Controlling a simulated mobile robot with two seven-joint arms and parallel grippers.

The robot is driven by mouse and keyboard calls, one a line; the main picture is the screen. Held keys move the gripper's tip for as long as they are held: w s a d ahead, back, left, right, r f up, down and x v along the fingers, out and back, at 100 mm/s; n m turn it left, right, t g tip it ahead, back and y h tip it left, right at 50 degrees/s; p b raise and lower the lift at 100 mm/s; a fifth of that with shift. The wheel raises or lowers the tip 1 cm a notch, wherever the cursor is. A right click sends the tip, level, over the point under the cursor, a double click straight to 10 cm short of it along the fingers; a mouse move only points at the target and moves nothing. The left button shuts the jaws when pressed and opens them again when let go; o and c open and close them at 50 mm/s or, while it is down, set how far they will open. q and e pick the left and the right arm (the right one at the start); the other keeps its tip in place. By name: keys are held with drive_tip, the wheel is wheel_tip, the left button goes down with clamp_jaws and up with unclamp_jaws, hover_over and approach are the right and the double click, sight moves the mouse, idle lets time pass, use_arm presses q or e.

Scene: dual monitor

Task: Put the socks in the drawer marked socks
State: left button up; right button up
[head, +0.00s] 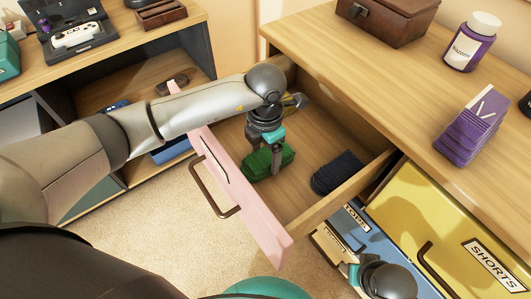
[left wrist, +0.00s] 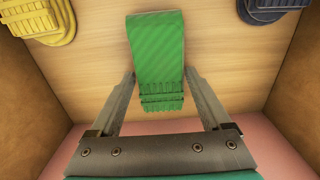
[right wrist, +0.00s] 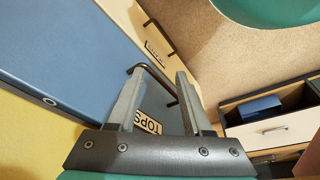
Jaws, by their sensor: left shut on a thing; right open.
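The pink-fronted drawer (head: 240,201) is pulled open from the wooden dresser. Its front label is not visible from here. My left gripper (head: 272,160) points down inside it, shut on the folded green socks (head: 256,165). In the left wrist view the green socks (left wrist: 156,60) lie between the fingers, over the drawer floor. Folded dark blue socks (head: 338,173) lie to their right in the drawer. Folded yellow socks (left wrist: 50,22) show at the left wrist view's upper left. My right gripper (right wrist: 160,78) is open and empty by the dark handle of the blue TOPS drawer (right wrist: 75,45).
A yellow SHORTS drawer (head: 438,225) is right of the pink one. The dresser top (head: 360,70) carries a wooden box (head: 388,20), a purple bottle (head: 471,42) and a purple stack (head: 473,125). A shelf unit with a game controller (head: 77,37) stands at left. Carpet (head: 150,225) is clear.

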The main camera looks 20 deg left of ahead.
sight(265, 156)
use_arm(q)
drive_tip(key=shift+f, duration=0.1)
drive_tip(key=o, duration=1.2)
drive_tip(key=shift+c, duration=0.2)
use_arm(e)
drive_tip(key=shift+r, duration=0.2)
drive_tip(key=shift+w, duration=0.1)
use_arm(q)
drive_tip(key=shift+r, duration=0.2)
wheel_tip(265, 156, up, 12)
drive_tip(key=p, duration=0.4)
drive_tip(key=shift+p, duration=0.35)
use_arm(e)
drive_tip(key=s+d+f+g, duration=0.1)
drive_tip(key=s+d+f, duration=0.1)
drive_tip(key=s+f, duration=0.3)
drive_tip(key=shift+s+x, duration=0.45)
drive_tip(key=shift+x, duration=1.6)
drive_tip(key=shift+d+f, duration=0.1)
drive_tip(key=shift+d, duration=0.1)
